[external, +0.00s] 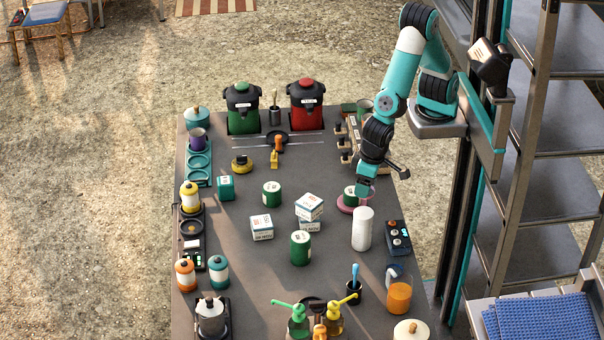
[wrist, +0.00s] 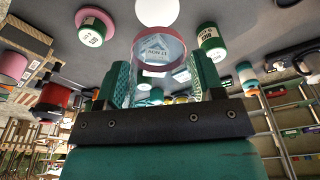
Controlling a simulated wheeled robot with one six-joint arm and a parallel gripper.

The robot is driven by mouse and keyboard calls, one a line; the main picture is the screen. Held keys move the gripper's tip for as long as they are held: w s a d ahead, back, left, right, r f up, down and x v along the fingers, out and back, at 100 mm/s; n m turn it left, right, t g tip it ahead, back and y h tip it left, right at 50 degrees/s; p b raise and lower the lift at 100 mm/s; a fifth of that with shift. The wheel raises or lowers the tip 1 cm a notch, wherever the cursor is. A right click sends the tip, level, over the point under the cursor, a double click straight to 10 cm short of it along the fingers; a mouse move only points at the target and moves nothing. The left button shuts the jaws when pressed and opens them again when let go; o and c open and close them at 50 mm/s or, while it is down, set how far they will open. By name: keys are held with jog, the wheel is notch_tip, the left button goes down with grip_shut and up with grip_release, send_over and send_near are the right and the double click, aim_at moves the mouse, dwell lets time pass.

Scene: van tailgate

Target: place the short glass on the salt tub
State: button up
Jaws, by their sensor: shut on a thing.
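My gripper (wrist: 160,78) is shut on a clear short glass (wrist: 158,55) with a pinkish rim, held between its teal fingers in the wrist view. In the external view my gripper (external: 364,186) is low at the table's right side, by a green tub (external: 350,191) at a pink disc (external: 345,207); the glass cannot be made out there. More green tubs with white labels stand mid-table (external: 271,194) and nearer the front (external: 300,248). Two also show in the wrist view, left (wrist: 90,36) and right (wrist: 209,42) of the glass. I cannot read which tub is salt.
A white cylinder (external: 362,230) stands just in front of my gripper. White boxes (external: 261,227) and a stack of boxes (external: 309,206) stand mid-table. Green (external: 242,108) and red (external: 306,105) dispensers stand at the back. A shelf rack (external: 540,150) is on the right.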

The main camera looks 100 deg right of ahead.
aim_at(363, 212)
notch_tip(363, 212, down, 6)
jog(key=shift+f+p, duration=0.25)
jog(key=shift+p, duration=0.1)
jog(key=shift+f, duration=0.1)
jog(key=o, duration=0.9)
jog(key=r, duration=0.4)
jog(key=s+r+b, duration=0.1)
jog(key=r, duration=0.3)
jog(key=r+b, duration=0.1)
jog(key=r, duration=0.3)
jog(key=shift+s+a, duration=0.35)
jog(key=s+d+r+n+y, duration=0.1)
jog(key=s+d+r+n, duration=0.1)
jog(key=s+d+n, duration=0.1)
jog(key=s+d+r+n+g+y, duration=0.1)
jog(key=s+d+r+n+y, duration=0.1)
jog(key=d+n, duration=0.3)
jog(key=s+d+r+n+y, duration=0.2)
jog(key=s+d+r+n, duration=0.1)
jog(key=d, duration=0.4)
jog(key=shift+s+r+n+g, duration=0.3)
jog(key=shift+s+r+n, duration=0.05)
jog(key=shift+r+n, duration=0.05)
